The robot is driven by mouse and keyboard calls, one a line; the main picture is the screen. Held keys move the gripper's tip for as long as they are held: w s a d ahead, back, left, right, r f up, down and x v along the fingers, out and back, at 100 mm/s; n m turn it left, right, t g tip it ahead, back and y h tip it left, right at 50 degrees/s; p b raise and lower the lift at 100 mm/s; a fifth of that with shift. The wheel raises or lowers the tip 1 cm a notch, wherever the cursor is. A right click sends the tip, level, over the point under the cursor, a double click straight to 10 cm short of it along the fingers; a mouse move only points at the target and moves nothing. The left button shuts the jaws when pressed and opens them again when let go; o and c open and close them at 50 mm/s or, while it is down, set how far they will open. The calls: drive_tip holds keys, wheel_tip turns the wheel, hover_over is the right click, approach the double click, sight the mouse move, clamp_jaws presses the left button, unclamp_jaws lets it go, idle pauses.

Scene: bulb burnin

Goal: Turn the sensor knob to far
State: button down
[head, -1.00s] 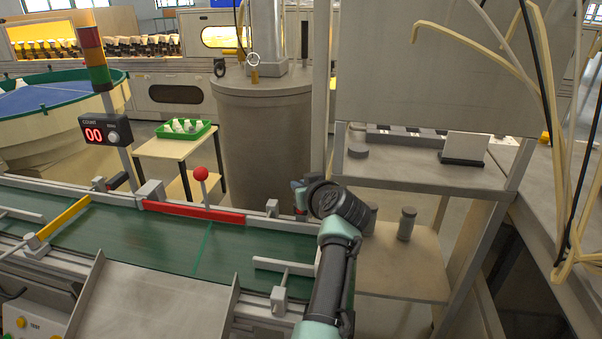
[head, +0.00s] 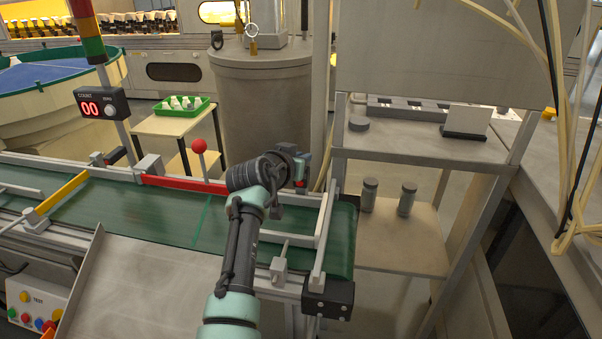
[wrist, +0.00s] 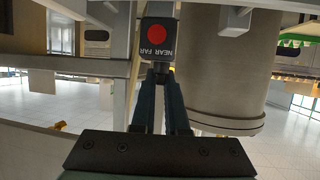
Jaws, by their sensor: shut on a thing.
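The dark sensor box (wrist: 158,38) is straight ahead in the wrist view, with a red round face and the words NEAR and FAR, which appear upside down. My gripper (wrist: 159,75) has its two fingers close together at the edge of the box below the lettering. The fingers are shut on the small sensor knob, which is mostly hidden between the tips. In the head view the sensor box (head: 300,171) shows at the far rail of the conveyor, partly behind my wrist. Where the knob points cannot be seen.
The green conveyor (head: 330,225) runs below my arm. A red ball on a rod (head: 199,147) stands to the left. A counter box (head: 101,104) reads 00. A shelf (head: 415,240) with two grey cylinders is at the right. A large grey drum (head: 265,115) stands behind.

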drive_tip(key=shift+f+m+g+h+b, duration=0.35)
drive_tip(key=shift+m+h+b, duration=0.25)
drive_tip(key=shift+b, duration=0.75)
drive_tip(key=shift+f+m+g+h+b, duration=0.3)
drive_tip(key=shift+m+h+b, duration=0.3)
drive_tip(key=shift+b, duration=0.75)
drive_tip(key=shift+s+r+g+h+b, duration=0.1)
drive_tip(key=shift+r+g+h+b, duration=0.15)
drive_tip(key=shift+b, duration=0.3)
drive_tip(key=shift+f, duration=0.1)
drive_tip(key=c, duration=0.9)
unclamp_jaws()
drive_tip(key=shift+r, duration=0.2)
drive_tip(key=shift+r, duration=0.1)
drive_tip(key=shift+p+v, duration=0.5)
drive_tip(key=shift+v, duration=0.4)
drive_tip(key=p+v, duration=0.3)
drive_tip(key=v, duration=0.8)
drive_tip(key=shift+a, duration=0.1)
